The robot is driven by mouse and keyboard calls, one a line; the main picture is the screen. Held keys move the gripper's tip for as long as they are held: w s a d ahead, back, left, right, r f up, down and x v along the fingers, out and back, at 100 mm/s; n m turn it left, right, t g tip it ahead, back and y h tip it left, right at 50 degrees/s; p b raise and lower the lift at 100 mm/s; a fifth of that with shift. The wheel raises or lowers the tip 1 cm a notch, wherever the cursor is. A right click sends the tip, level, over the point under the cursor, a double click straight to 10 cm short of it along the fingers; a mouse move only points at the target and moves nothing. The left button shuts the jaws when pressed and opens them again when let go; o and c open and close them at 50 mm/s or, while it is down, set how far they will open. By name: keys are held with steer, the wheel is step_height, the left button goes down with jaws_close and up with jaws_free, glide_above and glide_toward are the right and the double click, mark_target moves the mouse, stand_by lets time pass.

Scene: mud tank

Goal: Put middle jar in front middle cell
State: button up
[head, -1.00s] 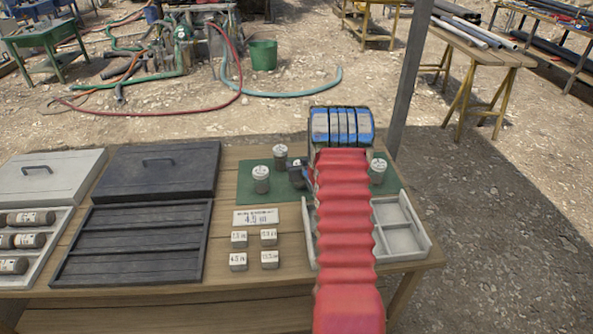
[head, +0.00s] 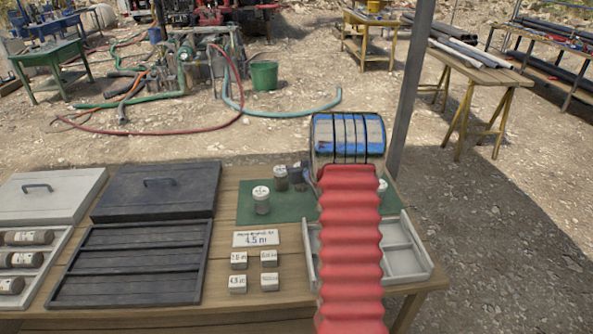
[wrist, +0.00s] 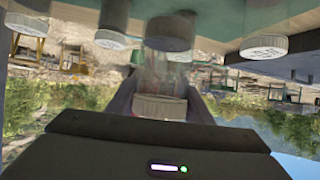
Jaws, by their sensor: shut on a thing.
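My gripper (wrist: 160,110) is shut on a clear jar with a pale lid (wrist: 160,107) in the wrist view, where the scene appears upside down. The jar has a dark band at its far end.
Several small labelled blocks (head: 238,284) and a "4.5 in" sign (head: 256,238) sit left of the tray. A dark slatted tray (head: 128,263) and its lid (head: 155,192) lie farther left. A grey post (head: 411,100) stands behind the table's right end.

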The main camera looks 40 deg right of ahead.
steer(key=shift+w+a+r, duration=0.1)
steer(key=w+a+r+n+t+y, duration=0.1)
steer(key=a+r, duration=0.2)
steer(key=a, duration=0.8)
steer(key=w+a+r+n+y, duration=0.1)
steer(key=w+a+r, duration=0.1)
steer(key=a, duration=1)
steer(key=s+a+r+n+y, duration=0.1)
steer(key=s+a, duration=0.3)
steer(key=a, duration=0.7)
steer(key=s+a+r+n+y, duration=0.1)
steer(key=s+a, duration=0.3)
steer(key=a, duration=0.8)
steer(key=shift+r+n+y, duration=0.3)
steer(key=shift+r+y, duration=0.2)
steer(key=shift+r, duration=0.2)
steer(key=shift+d, duration=0.15)
